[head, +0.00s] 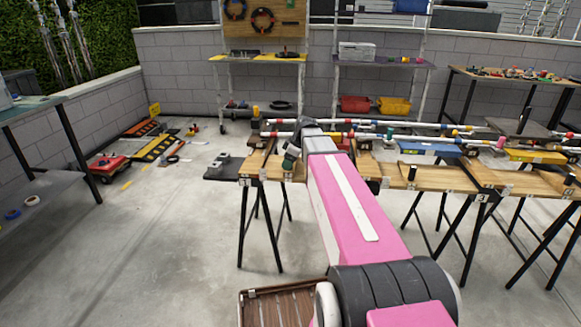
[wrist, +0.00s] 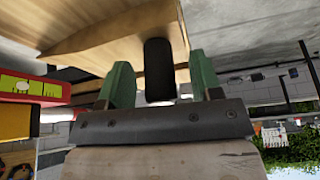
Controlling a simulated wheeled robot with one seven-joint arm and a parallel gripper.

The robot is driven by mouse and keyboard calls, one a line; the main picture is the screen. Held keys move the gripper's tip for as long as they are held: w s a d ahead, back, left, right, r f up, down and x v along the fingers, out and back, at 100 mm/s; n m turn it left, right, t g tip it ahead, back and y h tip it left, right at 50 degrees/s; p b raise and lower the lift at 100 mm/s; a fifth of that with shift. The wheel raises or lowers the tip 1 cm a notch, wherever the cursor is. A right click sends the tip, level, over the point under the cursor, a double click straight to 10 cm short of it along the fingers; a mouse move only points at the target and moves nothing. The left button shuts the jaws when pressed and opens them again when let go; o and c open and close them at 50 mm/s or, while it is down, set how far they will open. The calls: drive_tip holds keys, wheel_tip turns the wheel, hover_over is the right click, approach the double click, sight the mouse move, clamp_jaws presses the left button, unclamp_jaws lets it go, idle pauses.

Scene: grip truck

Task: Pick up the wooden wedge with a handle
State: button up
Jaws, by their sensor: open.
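In the wrist view, a pale wooden wedge-shaped piece (wrist: 115,38) fills the upper middle. A black rounded handle (wrist: 158,72) shows against it. My gripper (wrist: 162,85) is open, with one green finger on each side of the handle and visible gaps between. No grip on the handle shows. In the head view, my pink arm reaches forward and my gripper (head: 290,158) is over the left end of the wooden trestle table (head: 431,178). The wedge cannot be made out clearly there, as my arm hides part of the tabletop.
Long poles (head: 380,124) with coloured bands lie along the table, beside a blue item (head: 428,148) and a yellow item (head: 535,156). A red item (wrist: 35,88) is left of my gripper in the wrist view.

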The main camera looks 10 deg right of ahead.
drive_tip(key=shift+f, duration=0.2)
clamp_jaws()
drive_tip(key=shift+a+r, duration=0.1)
drive_tip(key=shift+r, duration=0.05)
